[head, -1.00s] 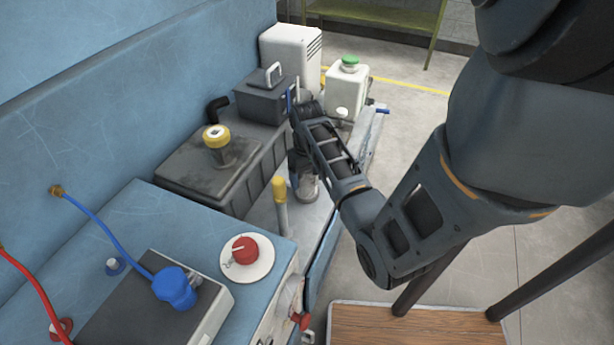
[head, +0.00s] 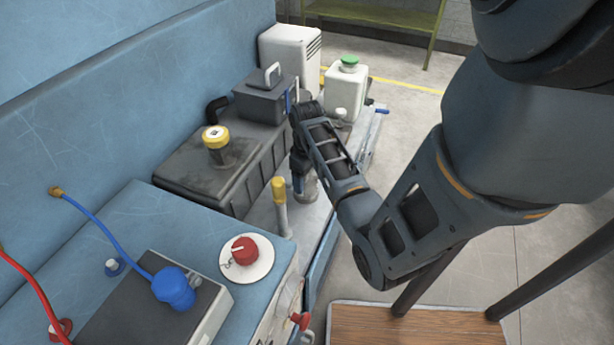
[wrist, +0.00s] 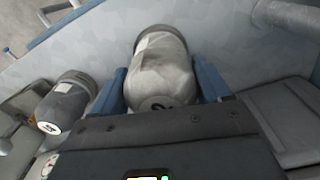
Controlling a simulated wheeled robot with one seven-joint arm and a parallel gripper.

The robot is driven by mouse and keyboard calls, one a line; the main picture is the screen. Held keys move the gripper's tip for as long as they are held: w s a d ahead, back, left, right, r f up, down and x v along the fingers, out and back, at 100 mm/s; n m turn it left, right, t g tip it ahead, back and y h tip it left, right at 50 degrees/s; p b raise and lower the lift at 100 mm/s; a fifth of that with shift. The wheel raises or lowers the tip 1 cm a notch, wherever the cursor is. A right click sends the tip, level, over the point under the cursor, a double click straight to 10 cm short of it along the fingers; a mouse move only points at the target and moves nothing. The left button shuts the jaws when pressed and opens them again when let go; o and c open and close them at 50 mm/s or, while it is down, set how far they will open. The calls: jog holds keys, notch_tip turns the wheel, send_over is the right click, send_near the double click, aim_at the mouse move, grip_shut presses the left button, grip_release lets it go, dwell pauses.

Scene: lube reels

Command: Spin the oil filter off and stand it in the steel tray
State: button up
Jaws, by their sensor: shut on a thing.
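A pale grey, worn cylinder (wrist: 165,65), which looks like the oil filter, sits between the two blue fingers of my gripper (wrist: 162,82) in the wrist view. The gripper is shut on it. In the head view my gripper (head: 298,178) points down over the machine's deck, and the filter's lower part (head: 306,191) shows below it. I cannot tell whether the filter is still threaded on. A second grey canister (wrist: 68,103) with a white end stands left of the filter in the wrist view. I cannot make out the steel tray for certain.
A yellow-topped post (head: 280,193) stands close left of my gripper. A dark tank (head: 215,170) with a yellow cap (head: 215,137) lies behind it. A white, green-capped jug (head: 345,90) and a white box (head: 290,50) stand farther back.

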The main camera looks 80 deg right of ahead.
jog(key=n, duration=0.5)
jog(key=shift+s+f, duration=0.15)
jog(key=shift+f, duration=0.25)
jog(key=o, duration=0.9)
jog(key=shift+c, duration=0.2)
jog(key=o, duration=0.4)
jog(key=shift+r, duration=0.2)
